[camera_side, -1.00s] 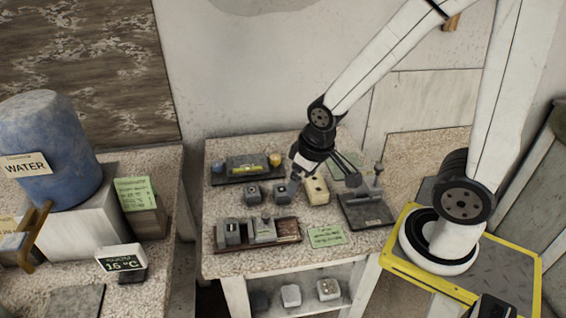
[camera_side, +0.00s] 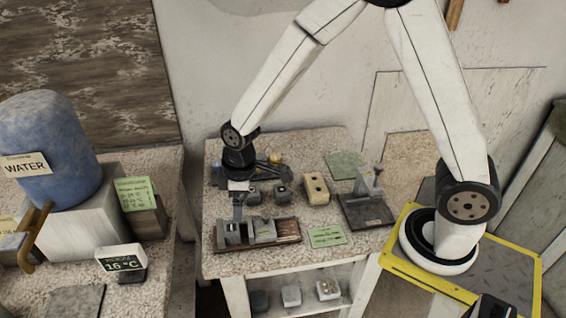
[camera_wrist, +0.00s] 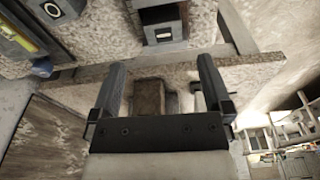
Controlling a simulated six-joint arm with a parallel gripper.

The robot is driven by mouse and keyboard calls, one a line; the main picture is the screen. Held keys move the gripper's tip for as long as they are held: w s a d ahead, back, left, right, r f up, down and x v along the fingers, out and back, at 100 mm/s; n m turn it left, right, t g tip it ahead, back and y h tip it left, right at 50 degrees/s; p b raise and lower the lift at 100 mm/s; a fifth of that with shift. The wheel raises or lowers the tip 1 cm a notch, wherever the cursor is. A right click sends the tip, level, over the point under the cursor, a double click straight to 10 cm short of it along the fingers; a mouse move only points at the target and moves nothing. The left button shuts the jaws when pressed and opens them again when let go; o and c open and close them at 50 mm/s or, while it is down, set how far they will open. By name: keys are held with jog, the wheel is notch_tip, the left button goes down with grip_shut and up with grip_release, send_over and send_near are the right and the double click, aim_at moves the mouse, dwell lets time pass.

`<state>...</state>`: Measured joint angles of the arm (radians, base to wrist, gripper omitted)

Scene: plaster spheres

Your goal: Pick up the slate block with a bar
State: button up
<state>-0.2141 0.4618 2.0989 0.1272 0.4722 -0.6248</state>
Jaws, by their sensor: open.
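My gripper (camera_side: 238,212) points down over the left part of a dark brown tray (camera_side: 288,229) at the front of the work table. Its two fingers are apart, and nothing shows held between them in the wrist view (camera_wrist: 163,72). The tray holds grey blocks: one at the left (camera_side: 230,236), partly behind my fingers, and one in the middle (camera_side: 265,230). The bar is too small to make out in the side view, so I cannot tell which block bears it. In the wrist view, a grey block with a square dark opening (camera_wrist: 163,15) lies beyond the fingertips.
Two small dark blocks (camera_side: 282,193) and a cream block with dark holes (camera_side: 316,189) stand behind the tray. A grey stand (camera_side: 365,208) is at the right. A green card (camera_side: 326,237) lies beside the tray. More blocks (camera_side: 291,296) sit on a lower shelf.

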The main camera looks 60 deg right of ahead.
aim_at(231, 228)
jog(key=shift+w+a+f+n, duration=0.25)
jog(key=shift+a+f+n, duration=0.1)
jog(key=shift+a, duration=0.15)
jog(key=shift+w+f, duration=0.15)
jog(key=shift+f, duration=1.1)
jog(key=shift+a+f, duration=0.1)
jog(key=shift+f, duration=0.05)
jog(key=shift+w+a+f, duration=0.1)
jog(key=shift+w+f, duration=0.05)
jog(key=shift+f, duration=1.1)
jog(key=shift+w+a+f, duration=0.1)
jog(key=shift+w+f, duration=0.05)
jog(key=shift+f, duration=1.05)
jog(key=shift+c, duration=0.2)
grip_shut()
jog(key=shift+r, duration=0.2)
notch_tip(231, 228, up, 10)
jog(key=shift+f, duration=0.15)
